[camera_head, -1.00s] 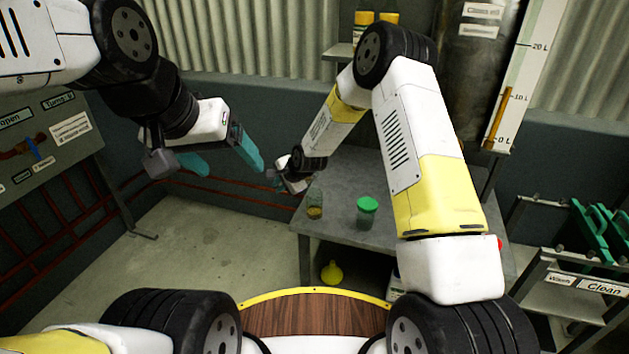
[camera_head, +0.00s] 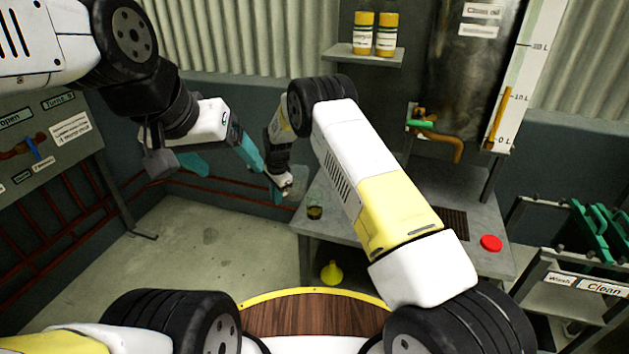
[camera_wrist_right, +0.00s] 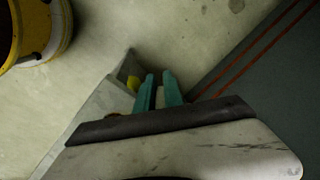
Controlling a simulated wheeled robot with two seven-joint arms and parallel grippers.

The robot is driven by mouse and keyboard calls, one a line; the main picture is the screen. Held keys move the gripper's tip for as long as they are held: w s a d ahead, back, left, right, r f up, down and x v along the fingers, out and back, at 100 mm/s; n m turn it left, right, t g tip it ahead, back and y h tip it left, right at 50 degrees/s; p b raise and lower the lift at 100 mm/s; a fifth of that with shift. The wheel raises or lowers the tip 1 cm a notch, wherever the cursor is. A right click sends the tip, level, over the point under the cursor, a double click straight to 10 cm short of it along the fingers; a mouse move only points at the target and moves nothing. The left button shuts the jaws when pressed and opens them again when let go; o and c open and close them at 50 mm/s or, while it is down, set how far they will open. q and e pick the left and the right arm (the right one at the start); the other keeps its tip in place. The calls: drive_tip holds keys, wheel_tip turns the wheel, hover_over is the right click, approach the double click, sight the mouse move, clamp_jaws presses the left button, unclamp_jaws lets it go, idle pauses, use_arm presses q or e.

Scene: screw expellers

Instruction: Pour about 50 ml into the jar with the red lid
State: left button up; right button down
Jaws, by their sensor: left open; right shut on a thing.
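A round red lid or disc (camera_head: 490,243) shows at the right of the grey table (camera_head: 480,262); I cannot tell whether a jar is under it. A small open glass with dark contents (camera_head: 314,206) stands near the table's left edge. My right gripper (camera_head: 281,192) is beside that edge, left of the glass, its fingers pointing down. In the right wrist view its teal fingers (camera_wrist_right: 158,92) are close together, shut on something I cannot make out. My left gripper (camera_head: 232,168) is open and empty in the air at the left.
A tank tap with a green handle (camera_head: 420,124) and a brown spout (camera_head: 452,143) is above the table. Yellow bottles (camera_head: 363,33) stand on a wall shelf. A yellow funnel (camera_head: 331,272) is under the table. A rack with green items (camera_head: 595,232) stands right. My right arm hides mid-table.

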drive_tip(key=shift+w+a+f+g+h, duration=0.15)
drive_tip(key=shift+w+f+g+h, duration=0.1)
drive_tip(key=shift+f+g+h, duration=0.35)
drive_tip(key=shift+r, duration=0.2)
